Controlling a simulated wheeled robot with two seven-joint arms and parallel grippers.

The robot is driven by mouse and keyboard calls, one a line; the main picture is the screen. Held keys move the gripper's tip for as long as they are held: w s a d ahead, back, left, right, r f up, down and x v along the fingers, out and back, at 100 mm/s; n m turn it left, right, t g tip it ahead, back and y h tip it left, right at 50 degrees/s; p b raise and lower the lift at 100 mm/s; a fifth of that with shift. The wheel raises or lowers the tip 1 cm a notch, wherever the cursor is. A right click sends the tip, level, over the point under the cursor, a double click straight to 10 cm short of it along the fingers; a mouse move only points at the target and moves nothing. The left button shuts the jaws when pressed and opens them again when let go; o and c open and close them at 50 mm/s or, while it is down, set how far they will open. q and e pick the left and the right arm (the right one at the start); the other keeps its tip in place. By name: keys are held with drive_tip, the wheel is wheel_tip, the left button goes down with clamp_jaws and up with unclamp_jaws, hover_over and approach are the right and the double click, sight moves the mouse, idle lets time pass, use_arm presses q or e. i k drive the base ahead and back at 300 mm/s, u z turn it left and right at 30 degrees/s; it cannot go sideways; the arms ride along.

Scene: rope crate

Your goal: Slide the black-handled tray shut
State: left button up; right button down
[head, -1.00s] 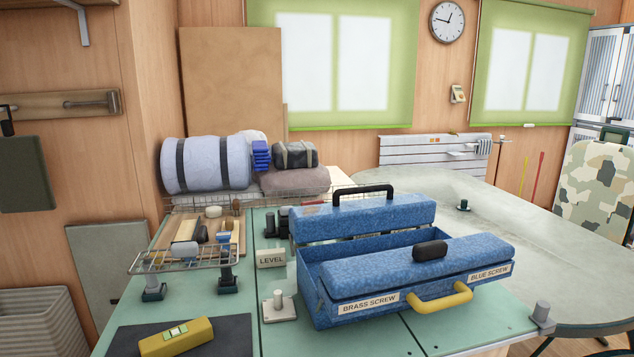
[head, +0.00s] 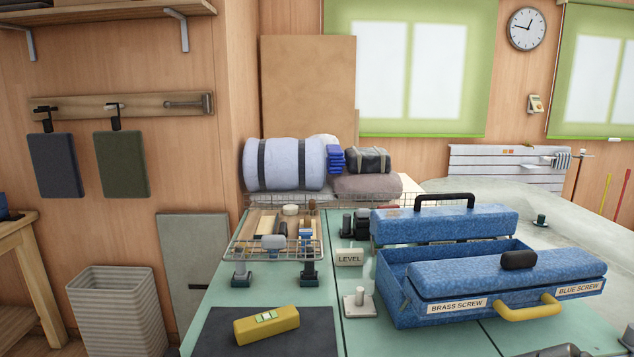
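A blue speckled box stands on the green worktop (head: 215,325). Its rear tray (head: 450,226) has a black arched handle (head: 444,199) and sits raised at the back. Its front tray (head: 480,277) has a black knob (head: 518,260) on top and a yellow handle (head: 529,308) in front. Labels on the front read BRASS SCREW and BLUE SCREW. Between the two trays the open box interior (head: 450,256) shows. Neither gripper can be made out. A small dark shape at the bottom edge, right of the middle, is too cut off to identify.
A yellow level (head: 267,324) lies on a dark mat at the front left. A wire rack (head: 275,252) stands behind it. A small post on a pale base (head: 359,303) stands just left of the box. A grey table (head: 590,215) lies behind on the right.

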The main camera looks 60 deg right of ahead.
sight(417, 224)
drive_tip(key=u, duration=0.75)
drive_tip(key=k, duration=1.85)
drive_tip(key=z, duration=0.25)
